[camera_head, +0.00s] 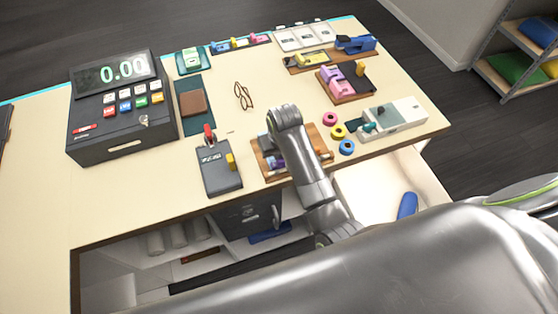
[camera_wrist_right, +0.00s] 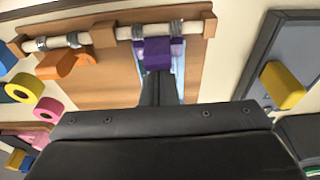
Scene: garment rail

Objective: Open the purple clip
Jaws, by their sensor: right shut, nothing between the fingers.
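The purple clip (camera_wrist_right: 158,53) sits on a pale horizontal rod (camera_wrist_right: 75,40) in the right wrist view, with a strip of light blue cloth (camera_wrist_right: 180,82) just below it. The rod is mounted on a wooden board (camera_wrist_right: 110,82). My right gripper (camera_wrist_right: 160,84) is shut and empty. Its dark fingertips are lined up with the clip's lower edge; I cannot tell whether they touch it. In the head view my right arm covers much of the board (camera_head: 263,165), and the clip is hard to make out there. My left gripper is not in view.
An orange clip (camera_wrist_right: 66,64) sits on the same rod. Pink, yellow and blue rings (camera_head: 338,131) lie beside the board. A dark grey device (camera_head: 218,172) with a red lever and yellow block stands on its other side. An open drawer (camera_head: 370,185) is below the table edge.

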